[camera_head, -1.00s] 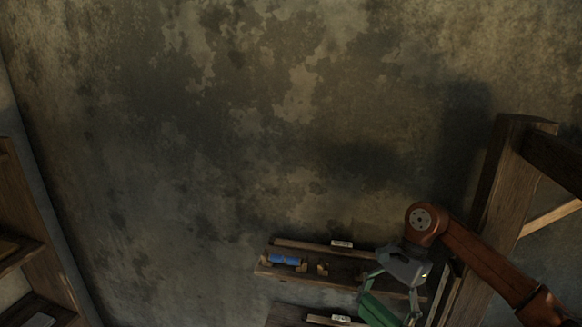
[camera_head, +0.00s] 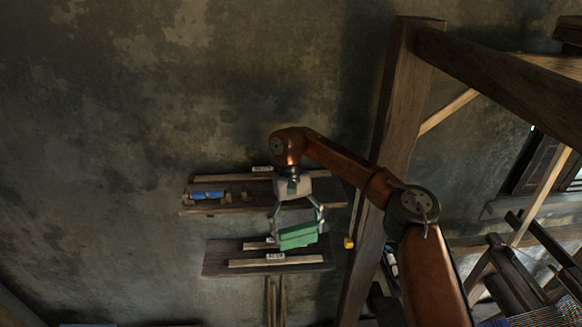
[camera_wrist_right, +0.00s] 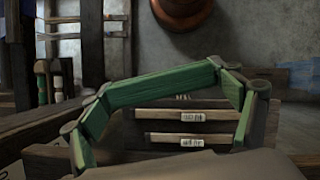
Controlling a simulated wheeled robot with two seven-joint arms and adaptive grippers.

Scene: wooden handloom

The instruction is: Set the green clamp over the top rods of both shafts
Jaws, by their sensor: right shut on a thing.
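The green clamp (camera_head: 298,236) is held in my right gripper (camera_head: 297,222), which points down in front of the wall shelves in the head view. The gripper's fingers are shut on it from both sides. In the right wrist view the green clamp (camera_wrist_right: 160,87) spans across between the fingers, slightly tilted. My left gripper is not in view. The loom's shafts and their top rods cannot be made out; part of the loom with threads (camera_head: 540,316) shows at the lower right of the head view.
An upper shelf (camera_head: 230,208) bears a blue roll (camera_head: 207,194) and small wooden pieces. A lower shelf (camera_head: 222,260) bears labelled wooden strips (camera_head: 300,262). A thick wooden post (camera_head: 400,110) and beam (camera_head: 500,75) of the loom frame stand right of the gripper.

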